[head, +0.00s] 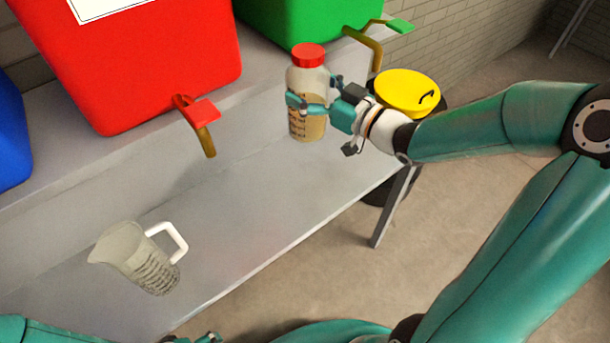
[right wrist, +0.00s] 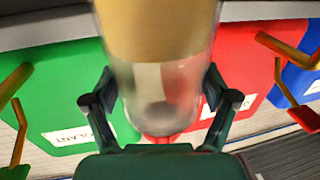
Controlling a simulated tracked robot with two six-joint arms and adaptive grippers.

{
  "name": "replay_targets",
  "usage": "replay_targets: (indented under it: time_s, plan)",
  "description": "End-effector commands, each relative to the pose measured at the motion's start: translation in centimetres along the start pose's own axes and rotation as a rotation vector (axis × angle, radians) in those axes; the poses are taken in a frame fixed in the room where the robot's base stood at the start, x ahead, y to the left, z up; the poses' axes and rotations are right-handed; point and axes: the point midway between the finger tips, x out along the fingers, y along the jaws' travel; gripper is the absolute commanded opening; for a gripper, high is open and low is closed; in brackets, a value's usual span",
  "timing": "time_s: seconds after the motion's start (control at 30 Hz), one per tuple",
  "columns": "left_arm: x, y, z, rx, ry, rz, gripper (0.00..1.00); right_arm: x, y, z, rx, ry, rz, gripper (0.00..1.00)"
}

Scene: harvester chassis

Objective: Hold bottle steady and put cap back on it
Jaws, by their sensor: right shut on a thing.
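A clear bottle (head: 308,79) part full of tan liquid stands upright below the green tank in the head view. A red cap (head: 308,55) sits on its top; I cannot tell how tightly. My right gripper (head: 314,98) is shut around the bottle's middle, from the right. In the right wrist view the bottle (right wrist: 160,35) is between the fingers, with a bit of red cap (right wrist: 162,138) at its lower end. I cannot tell whether the bottle's base touches the bench. A small part of my left gripper (head: 206,338) shows at the bottom edge; its jaws are unclear.
A measuring jug (head: 135,262) with a white handle stands on the grey bench (head: 260,205). Red (head: 150,60), green (head: 300,18) and blue (head: 10,135) tanks line the back, with taps jutting forward. A yellow-lidded bin (head: 405,90) stands behind my right wrist. The bench's middle is clear.

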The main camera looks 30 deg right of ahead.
Motion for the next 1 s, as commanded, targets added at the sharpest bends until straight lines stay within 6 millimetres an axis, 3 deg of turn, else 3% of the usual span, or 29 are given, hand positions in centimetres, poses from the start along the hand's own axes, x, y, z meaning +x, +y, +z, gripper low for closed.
replay_targets:
  time_s: [0.37,0.47,0.83,1.0]
  plan:
    - [0.0,0.0,0.0,0.000,0.000,0.000,0.85,-0.3,0.5,0.8,0.002,0.000,0.011,0.00]
    - [0.1,0.0,0.0,0.000,0.000,0.000,0.85,-0.3,0.5,2.6,0.005,-0.003,0.012,0.00]
    - [0.0,0.0,0.0,0.000,0.000,0.000,0.85,-0.4,0.5,11.9,0.008,-0.003,0.014,0.00]
    - [-0.1,0.1,0.0,0.000,0.000,0.000,0.85,-0.4,0.5,14.9,0.003,0.001,0.014,0.00]
